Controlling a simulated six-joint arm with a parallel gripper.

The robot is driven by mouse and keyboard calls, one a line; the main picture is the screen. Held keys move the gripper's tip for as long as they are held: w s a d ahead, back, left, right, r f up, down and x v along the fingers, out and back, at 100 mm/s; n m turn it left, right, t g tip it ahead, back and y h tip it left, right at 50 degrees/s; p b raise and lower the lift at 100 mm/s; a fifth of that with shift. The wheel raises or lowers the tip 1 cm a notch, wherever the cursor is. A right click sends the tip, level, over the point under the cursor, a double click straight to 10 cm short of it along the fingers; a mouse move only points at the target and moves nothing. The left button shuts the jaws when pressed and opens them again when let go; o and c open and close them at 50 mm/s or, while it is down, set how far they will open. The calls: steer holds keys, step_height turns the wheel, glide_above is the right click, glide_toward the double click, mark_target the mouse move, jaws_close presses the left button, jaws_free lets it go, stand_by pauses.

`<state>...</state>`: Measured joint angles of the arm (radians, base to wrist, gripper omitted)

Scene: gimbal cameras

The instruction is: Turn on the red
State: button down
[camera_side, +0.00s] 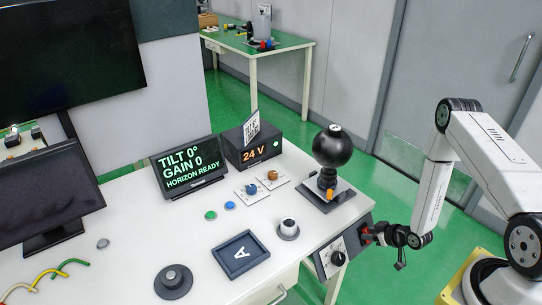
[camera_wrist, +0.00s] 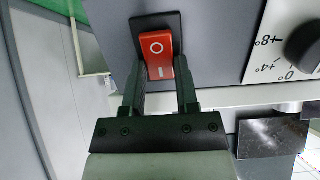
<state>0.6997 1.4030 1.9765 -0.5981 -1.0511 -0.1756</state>
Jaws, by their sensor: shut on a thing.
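The red rocker switch (camera_wrist: 157,50), with a white O and a white line on it, is set in a dark frame on the grey front panel. My gripper (camera_wrist: 161,80) has one finger on each side of the switch and is shut on it. In the side view the red switch shows as a small red patch (camera_side: 367,231) at the right end of the panel, and my gripper (camera_side: 375,234) reaches it from the right. Part of the switch frame is hidden by the fingers.
A black knob with a degree scale (camera_side: 338,258) sits left of the switch in the side view. A black ball (camera_side: 332,150) stands on a base behind.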

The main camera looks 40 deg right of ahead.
stand_by(0.3)
steer(key=shift+c, duration=1.8)
jaws_free()
steer(key=shift+s+r, duration=0.1)
steer(key=v, duration=0.7)
steer(key=shift+s+r, duration=0.15)
steer(key=shift+r, duration=0.05)
